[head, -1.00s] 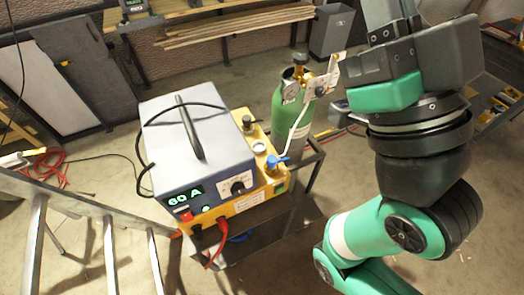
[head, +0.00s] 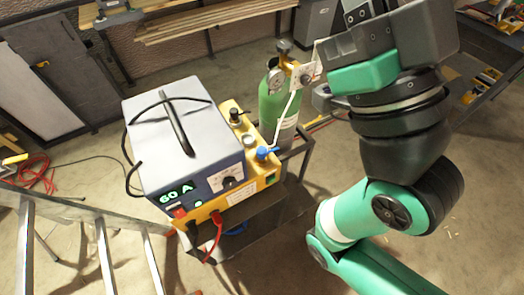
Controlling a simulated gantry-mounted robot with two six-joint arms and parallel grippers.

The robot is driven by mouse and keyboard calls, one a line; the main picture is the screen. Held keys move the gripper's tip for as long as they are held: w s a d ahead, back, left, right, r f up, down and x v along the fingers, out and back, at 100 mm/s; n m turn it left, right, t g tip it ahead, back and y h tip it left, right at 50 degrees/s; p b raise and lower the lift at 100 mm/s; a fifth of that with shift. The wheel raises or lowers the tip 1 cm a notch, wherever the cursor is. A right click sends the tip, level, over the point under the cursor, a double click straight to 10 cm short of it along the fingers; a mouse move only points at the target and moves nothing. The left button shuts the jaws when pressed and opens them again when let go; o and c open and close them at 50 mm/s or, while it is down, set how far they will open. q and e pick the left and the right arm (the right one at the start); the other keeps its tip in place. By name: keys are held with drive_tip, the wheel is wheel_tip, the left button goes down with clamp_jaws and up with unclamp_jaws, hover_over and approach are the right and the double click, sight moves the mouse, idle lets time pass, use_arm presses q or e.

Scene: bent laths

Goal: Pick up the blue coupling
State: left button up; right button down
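The blue coupling (head: 263,153) is a small blue fitting at the front right of the yellow base under the grey power unit, at the lower end of a pale hose (head: 289,115). My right arm comes in from the lower right and bends up to the top. Its dark end with a green pad (head: 365,75) is right of and above the coupling, clearly apart from it. I cannot make out whether its fingers are open or shut. My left gripper is not in view.
The grey unit (head: 183,125) reads 60 A and stands on a dark cart. A green gas cylinder (head: 270,100) with a brass regulator stands behind the coupling. A metal ladder (head: 105,260) is at lower left. Wooden laths (head: 215,23) lie at the back.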

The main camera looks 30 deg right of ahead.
idle(0.4)
drive_tip(key=shift+c, duration=1.8)
unclamp_jaws()
